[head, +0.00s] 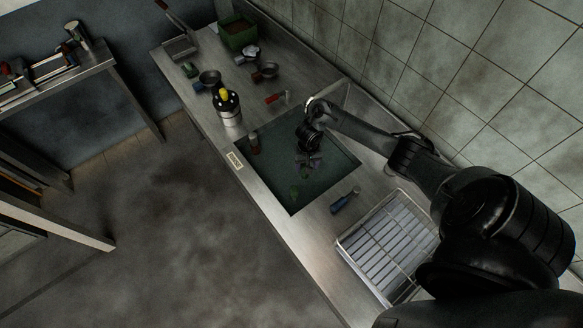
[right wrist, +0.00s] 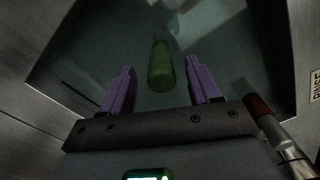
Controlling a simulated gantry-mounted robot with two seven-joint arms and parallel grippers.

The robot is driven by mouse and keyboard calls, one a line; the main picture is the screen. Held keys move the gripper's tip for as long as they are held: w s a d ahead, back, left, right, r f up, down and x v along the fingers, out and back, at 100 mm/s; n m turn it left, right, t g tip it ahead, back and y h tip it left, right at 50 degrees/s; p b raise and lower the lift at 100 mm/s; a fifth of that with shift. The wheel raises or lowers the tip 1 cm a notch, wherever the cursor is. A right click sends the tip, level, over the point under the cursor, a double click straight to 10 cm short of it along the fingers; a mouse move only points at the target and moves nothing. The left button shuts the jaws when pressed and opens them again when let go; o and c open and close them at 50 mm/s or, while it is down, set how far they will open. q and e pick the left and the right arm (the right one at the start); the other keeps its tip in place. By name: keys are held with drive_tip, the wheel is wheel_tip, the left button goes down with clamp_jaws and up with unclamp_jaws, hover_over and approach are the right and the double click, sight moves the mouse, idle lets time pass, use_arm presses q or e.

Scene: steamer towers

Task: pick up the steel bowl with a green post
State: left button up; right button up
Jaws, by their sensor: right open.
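In the right wrist view a green post (right wrist: 161,66) shows centred between the fingers of my right gripper (right wrist: 159,82), apart from both. No steel bowl is clearly visible around it; the murky, dark sink basin (right wrist: 80,72) surrounds it. In the head view my right gripper (head: 308,160) points down over the sink (head: 326,181). It is open and holds nothing. A green shape (head: 294,192) lies in the sink just below the gripper in the picture; I cannot tell for sure that it is the same post. My left gripper is not in view.
A bottle with a yellow top (head: 228,107), dark bowls (head: 210,77) and a green crate (head: 238,33) are on the counter. A blue-handled tool (head: 345,202) and a wire rack (head: 392,244) lie to the right.

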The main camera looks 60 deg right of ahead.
drive_tip(key=shift+w+d+f+b, duration=0.1)
drive_tip(key=shift+f+b, duration=0.35)
drive_tip(key=shift+f, duration=1.05)
drive_tip(key=shift+w+f+b, duration=0.1)
drive_tip(key=shift+f+b, duration=0.35)
drive_tip(key=shift+f, duration=1)
drive_tip(key=shift+r, duration=0.1)
clamp_jaws()
